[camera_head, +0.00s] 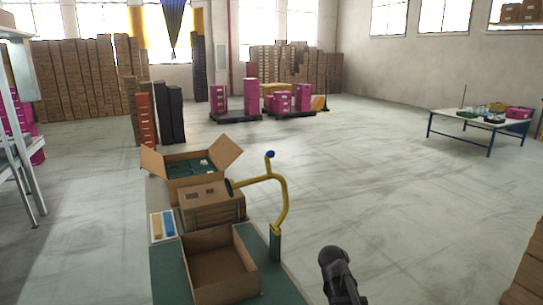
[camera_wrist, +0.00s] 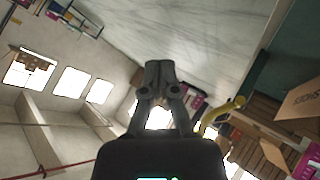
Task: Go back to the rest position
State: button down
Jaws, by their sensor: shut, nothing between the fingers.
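My gripper (camera_wrist: 158,75) shows in the wrist view, with its two dark fingers together and nothing between them. It is held in the air, touching nothing visible. The wrist view is strongly tilted, with floor above and windows to the left. In the head view a dark part of my arm stands at the bottom, right of the green-topped bench (camera_head: 168,270); the fingers cannot be made out there.
An open empty carton (camera_head: 222,272), a closed carton (camera_head: 212,208) and an open filled carton (camera_head: 226,152) line the bench. A yellow curved tube (camera_head: 284,200) rises at its right edge. A white table (camera_head: 470,122) stands far right. The floor between is clear.

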jog(key=s+a+f+m+g+y, duration=0.1)
jog(key=s+a+f+g+y, duration=0.1)
jog(key=s, duration=0.8)
jog(key=s+a+f+m+g+y, duration=0.1)
jog(key=s+a+f+g+y, duration=0.2)
jog(key=s, duration=0.7)
jog(key=a+f+g, duration=0.1)
jog(key=a+g, duration=0.1)
jog(key=g, duration=0.1)
jog(key=shift+s+f+m, duration=0.3)
jog(key=shift+f, duration=0.05)
